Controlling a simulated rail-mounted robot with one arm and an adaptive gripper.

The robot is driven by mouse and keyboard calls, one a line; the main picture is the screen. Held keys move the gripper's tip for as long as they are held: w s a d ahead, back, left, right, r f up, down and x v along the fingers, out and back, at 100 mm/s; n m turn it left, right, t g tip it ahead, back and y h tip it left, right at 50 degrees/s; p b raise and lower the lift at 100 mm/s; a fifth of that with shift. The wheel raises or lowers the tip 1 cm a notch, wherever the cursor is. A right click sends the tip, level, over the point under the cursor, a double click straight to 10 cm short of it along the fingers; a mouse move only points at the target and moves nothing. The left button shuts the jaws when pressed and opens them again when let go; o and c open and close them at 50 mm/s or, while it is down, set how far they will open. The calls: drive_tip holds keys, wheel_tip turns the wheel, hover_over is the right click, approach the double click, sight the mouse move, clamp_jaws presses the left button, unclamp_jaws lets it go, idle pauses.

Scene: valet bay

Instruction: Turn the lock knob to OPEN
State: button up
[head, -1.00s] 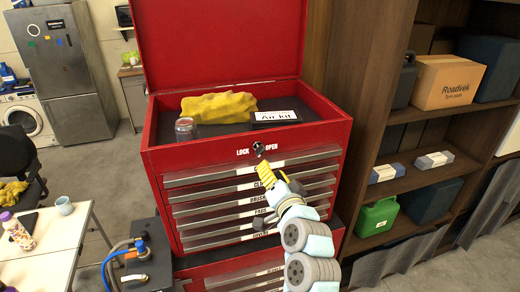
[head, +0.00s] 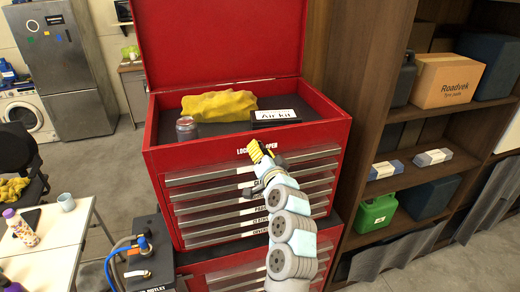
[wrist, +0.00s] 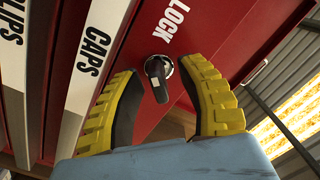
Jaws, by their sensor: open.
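The lock knob (wrist: 158,72) is a black lever on a round silver base on the red front of the tool chest (head: 330,132). In the wrist view its lever points down the picture, and the LOCK label (wrist: 172,20) is above it. My gripper (head: 258,152), with yellow ribbed fingers, is in front of the chest's upper edge and hides the knob in the head view. In the wrist view the open gripper (wrist: 160,80) has one finger on each side of the knob, with gaps between. The OPEN label (head: 269,147) is partly visible in the head view.
Labelled drawers (head: 215,200) lie below the knob. A yellow cloth (head: 218,106), a jar (head: 186,129) and an Air kit box (head: 275,118) are in the chest's open top. A wooden shelf (head: 400,150) stands close on the right.

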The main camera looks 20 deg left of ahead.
drive_tip(key=shift+w+a, duration=0.1)
drive_tip(key=shift+c, duration=0.2)
clamp_jaws()
drive_tip(key=shift+f, duration=0.1)
